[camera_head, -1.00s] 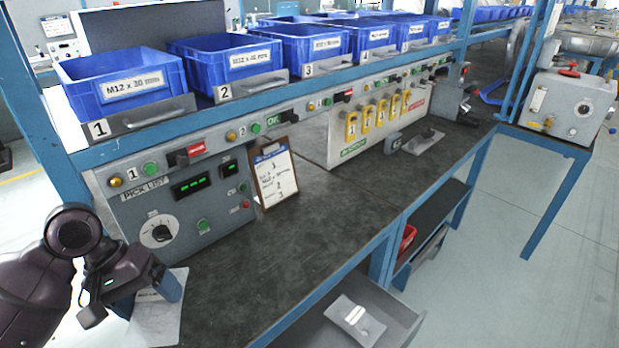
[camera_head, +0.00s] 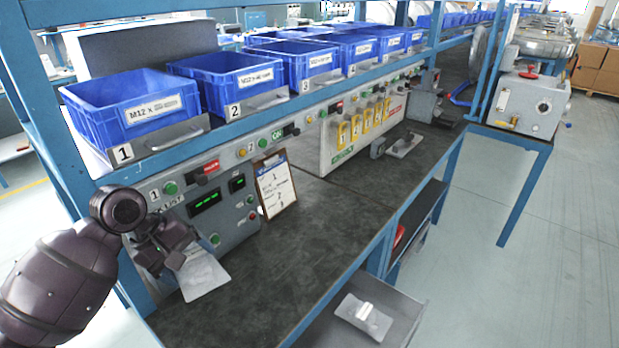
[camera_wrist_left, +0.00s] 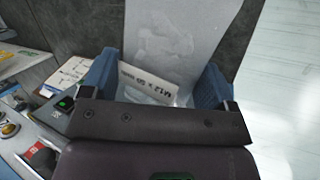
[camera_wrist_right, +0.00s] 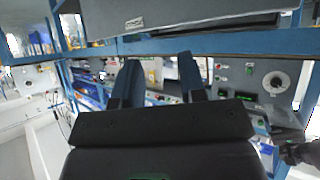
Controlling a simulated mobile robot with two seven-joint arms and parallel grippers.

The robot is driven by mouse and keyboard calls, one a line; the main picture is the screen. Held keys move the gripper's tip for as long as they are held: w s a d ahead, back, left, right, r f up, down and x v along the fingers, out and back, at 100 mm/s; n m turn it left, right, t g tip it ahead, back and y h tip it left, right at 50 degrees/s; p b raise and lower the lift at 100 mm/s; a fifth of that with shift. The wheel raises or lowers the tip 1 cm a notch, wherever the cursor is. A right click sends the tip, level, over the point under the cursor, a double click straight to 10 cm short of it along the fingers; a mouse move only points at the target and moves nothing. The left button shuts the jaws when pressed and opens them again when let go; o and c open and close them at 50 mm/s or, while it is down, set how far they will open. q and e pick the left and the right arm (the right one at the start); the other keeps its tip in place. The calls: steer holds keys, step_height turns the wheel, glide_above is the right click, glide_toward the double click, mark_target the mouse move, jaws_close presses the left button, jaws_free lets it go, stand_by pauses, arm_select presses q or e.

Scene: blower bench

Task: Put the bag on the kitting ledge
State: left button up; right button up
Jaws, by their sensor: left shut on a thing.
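My left gripper (camera_head: 178,250) is shut on a clear plastic bag (camera_head: 203,278), in front of the left end of the pick-list panel. The bag hangs below the fingers, over the near left end of the dark bench top (camera_head: 290,255). In the left wrist view the bag (camera_wrist_left: 178,38) shows between the blue fingers (camera_wrist_left: 160,88), with a white label reading "M12 x 50 mm". My right gripper (camera_wrist_right: 158,78) is open and empty in its wrist view; it is out of the head view. I cannot tell which surface is the kitting ledge.
Numbered blue bins (camera_head: 135,108) stand on the shelf above the panel. A clipboard (camera_head: 274,185) leans against the panel. A grey drawer (camera_head: 400,327) at the bottom holds a packet with a white label (camera_head: 364,312). The middle of the bench top is clear.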

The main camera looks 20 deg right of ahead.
arm_select(q)
steer(key=w+d+r+n+t+p, duration=0.15)
steer(key=w+d+r, duration=0.25)
steer(key=d, duration=0.5)
steer(key=shift+n, duration=0.55)
steer(key=f+b, duration=0.1)
steer(key=f, duration=0.5)
steer(key=f+b, duration=0.1)
steer(key=f, duration=0.6)
steer(key=f+b, duration=0.2)
steer(key=f, duration=0.5)
steer(key=shift+w+d+f, duration=0.15)
steer(key=shift+w+d, duration=0.05)
steer(key=shift+d, duration=0.15)
steer(key=shift+f, duration=0.15)
steer(key=o, duration=0.9)
steer(key=shift+y, duration=0.3)
